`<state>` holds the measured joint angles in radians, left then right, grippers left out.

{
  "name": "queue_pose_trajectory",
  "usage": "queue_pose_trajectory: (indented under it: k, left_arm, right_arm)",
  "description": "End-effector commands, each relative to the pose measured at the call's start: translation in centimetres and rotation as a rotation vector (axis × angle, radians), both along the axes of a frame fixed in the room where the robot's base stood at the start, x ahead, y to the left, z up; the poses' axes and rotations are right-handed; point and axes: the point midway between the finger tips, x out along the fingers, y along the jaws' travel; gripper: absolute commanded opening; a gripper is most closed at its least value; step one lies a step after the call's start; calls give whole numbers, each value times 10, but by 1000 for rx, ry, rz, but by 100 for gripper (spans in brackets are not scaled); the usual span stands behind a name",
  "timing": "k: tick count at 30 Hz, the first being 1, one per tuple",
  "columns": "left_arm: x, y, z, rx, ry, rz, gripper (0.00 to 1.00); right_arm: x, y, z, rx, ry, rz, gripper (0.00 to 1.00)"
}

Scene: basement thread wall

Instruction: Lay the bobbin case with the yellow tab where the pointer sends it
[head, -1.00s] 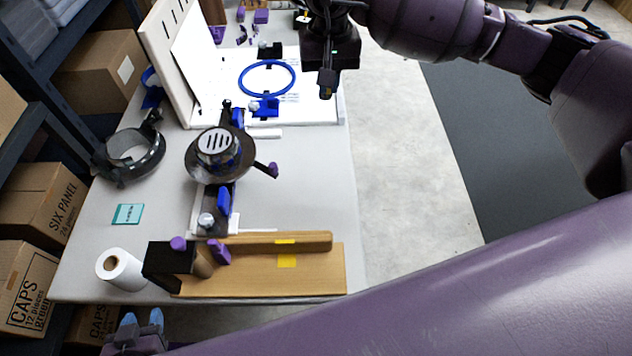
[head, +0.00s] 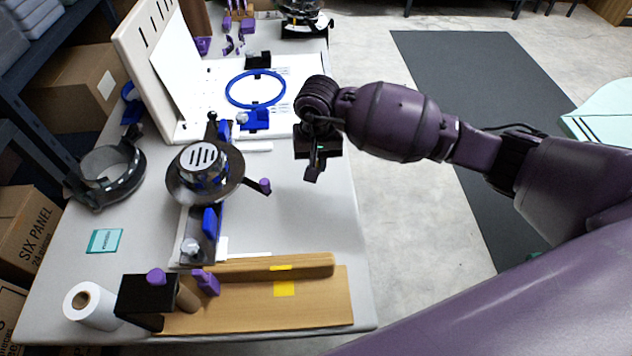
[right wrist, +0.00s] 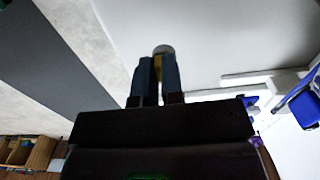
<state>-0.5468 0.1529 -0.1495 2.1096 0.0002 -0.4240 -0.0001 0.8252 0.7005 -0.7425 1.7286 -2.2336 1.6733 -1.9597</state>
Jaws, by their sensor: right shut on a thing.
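My right gripper (head: 313,174) hangs over the right part of the table, right of the round dark device. In the right wrist view its two fingers (right wrist: 157,75) are closed on a small grey, round-ended piece with a yellow strip, which I take to be the bobbin case with the yellow tab (right wrist: 163,50). The fingers hide most of it. In the head view the case is too small to make out. I cannot tell which part is the pointer. A dark arm with a purple knob (head: 265,186) sticks out from the device (head: 205,170). My left gripper is not in view.
A white board with a blue ring (head: 256,89) lies at the back, beside an upright slotted panel (head: 150,60). A wooden stand (head: 300,308) with a yellow patch is at the front. A white roll (head: 92,306) stands front left. The table's right side is mostly clear.

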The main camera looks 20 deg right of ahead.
Motion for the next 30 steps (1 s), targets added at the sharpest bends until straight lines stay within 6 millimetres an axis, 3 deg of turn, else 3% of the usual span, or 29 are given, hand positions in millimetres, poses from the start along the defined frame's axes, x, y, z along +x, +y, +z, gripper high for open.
queue_pose_trajectory:
  k: [3, 13, 21, 30]
  left_arm:
    - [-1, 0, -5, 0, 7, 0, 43]
    - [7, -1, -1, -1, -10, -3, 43]
    - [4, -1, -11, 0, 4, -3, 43]
    - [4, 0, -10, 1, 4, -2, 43]
  right_arm:
    - [-1, 1, -24, 2, 5, -2, 0]
    - [0, 0, -45, 2, 2, -1, 0]
    - [-1, 1, -81, 2, 5, -1, 0]
    - [0, 0, -81, 1, -1, 0, 0]
